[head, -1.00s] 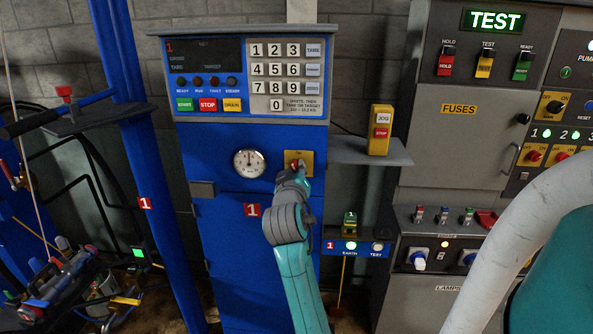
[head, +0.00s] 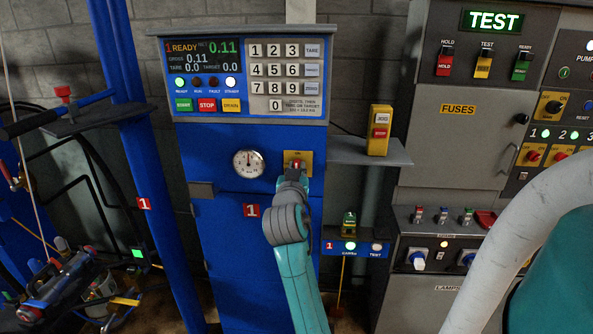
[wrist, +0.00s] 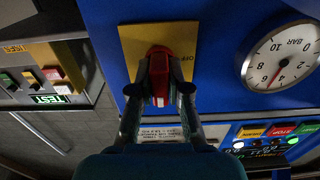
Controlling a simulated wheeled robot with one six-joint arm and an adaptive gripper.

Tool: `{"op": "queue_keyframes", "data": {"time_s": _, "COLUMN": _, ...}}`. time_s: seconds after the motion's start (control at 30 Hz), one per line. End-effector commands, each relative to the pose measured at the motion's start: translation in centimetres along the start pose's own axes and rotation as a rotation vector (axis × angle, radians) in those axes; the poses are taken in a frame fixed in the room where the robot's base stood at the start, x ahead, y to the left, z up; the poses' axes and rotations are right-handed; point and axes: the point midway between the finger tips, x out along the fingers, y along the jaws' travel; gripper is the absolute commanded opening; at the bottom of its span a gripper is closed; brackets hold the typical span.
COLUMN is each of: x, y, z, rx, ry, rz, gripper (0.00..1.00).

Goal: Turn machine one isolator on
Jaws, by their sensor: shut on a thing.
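The machine one isolator is a red handle (head: 296,164) on a yellow plate (head: 307,157), on the front of the blue machine one cabinet (head: 226,220). My gripper (head: 294,172) is at the handle. In the wrist view, the gripper fingers (wrist: 159,92) are closed on both sides of the red handle (wrist: 159,62). The handle stands upright there, with "OFF" printed to its side on the plate (wrist: 138,45). The cabinet's display (head: 204,57) is lit and reads "1 READY" with net 0.11.
A round pressure gauge (head: 249,164) sits left of the isolator. A keypad (head: 285,76) is above. A yellow jog/stop box (head: 380,130) stands on a grey shelf (head: 370,152) to the right. A grey test panel (head: 455,140) stands farther right.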

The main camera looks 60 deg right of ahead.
Motion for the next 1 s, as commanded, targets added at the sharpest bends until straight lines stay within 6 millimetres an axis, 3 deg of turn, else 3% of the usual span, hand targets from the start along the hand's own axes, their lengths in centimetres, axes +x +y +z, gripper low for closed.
{"op": "queue_keyframes", "data": {"time_s": 0.37, "x": 0.0, "y": 0.0, "z": 0.2, "rx": 0.003, "ry": -0.004, "rz": 0.0, "gripper": 0.0}}
{"op": "queue_keyframes", "data": {"time_s": 0.4, "x": 0.0, "y": 0.0, "z": 0.2, "rx": 0.003, "ry": -0.004, "rz": 0.0, "gripper": 0.26}}
{"op": "queue_keyframes", "data": {"time_s": 0.47, "x": 0.0, "y": 0.0, "z": 0.1, "rx": 0.003, "ry": -0.003, "rz": 0.0, "gripper": 0.41}}
{"op": "queue_keyframes", "data": {"time_s": 0.83, "x": -0.3, "y": -0.1, "z": 0.1, "rx": 0.002, "ry": -0.001, "rz": -0.001, "gripper": 0.42}}
{"op": "queue_keyframes", "data": {"time_s": 1.0, "x": -2.2, "y": -0.1, "z": 0.1, "rx": 0.002, "ry": -0.001, "rz": -0.001, "gripper": 0.42}}
